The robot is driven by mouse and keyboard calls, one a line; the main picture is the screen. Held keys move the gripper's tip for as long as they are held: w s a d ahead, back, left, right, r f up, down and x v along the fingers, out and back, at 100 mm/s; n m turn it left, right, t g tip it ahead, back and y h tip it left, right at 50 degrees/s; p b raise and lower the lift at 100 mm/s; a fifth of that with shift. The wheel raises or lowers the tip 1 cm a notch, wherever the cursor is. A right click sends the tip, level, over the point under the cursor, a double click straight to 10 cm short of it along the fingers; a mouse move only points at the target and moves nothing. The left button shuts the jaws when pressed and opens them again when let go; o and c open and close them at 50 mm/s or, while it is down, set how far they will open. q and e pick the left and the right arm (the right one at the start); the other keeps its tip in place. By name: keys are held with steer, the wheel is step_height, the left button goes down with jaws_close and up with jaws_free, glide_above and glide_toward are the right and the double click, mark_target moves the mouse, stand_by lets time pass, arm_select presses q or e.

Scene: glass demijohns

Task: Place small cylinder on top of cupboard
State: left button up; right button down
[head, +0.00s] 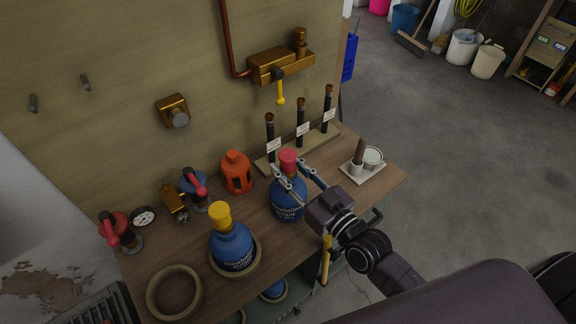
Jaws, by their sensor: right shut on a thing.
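A blue bottle with a red cap (287,207) is at the front middle of the wooden top (188,258) of the bench-like cupboard. My right gripper (291,172) reaches in from the right and is shut on this bottle at its neck, just under the cap. The bottle looks upright; I cannot tell whether its base touches the wood. A second blue bottle with a yellow cap (232,247) stands in a ring to the left. No thing is clearly marked as the small cylinder. My left gripper is not in view.
An empty ring (174,292) lies at the front left. An orange bottle (236,172), red-handled valves and a gauge (144,217) stand behind. Several dark tubes rise from a wooden rack (268,164). A white tray (363,171) is at the right end. A yellow-handled valve hangs on the wall.

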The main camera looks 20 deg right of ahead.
steer(key=c, duration=1.9)
jaws_free()
steer(key=shift+f, duration=0.15)
steer(key=o, duration=0.4)
steer(key=shift+o, duration=0.2)
steer(key=shift+r, duration=0.25)
steer(key=shift+s+d+f, duration=0.15)
steer(key=shift+s, duration=0.2)
steer(key=b+v, duration=0.1)
steer(key=v, duration=1)
steer(key=shift+s, duration=0.15)
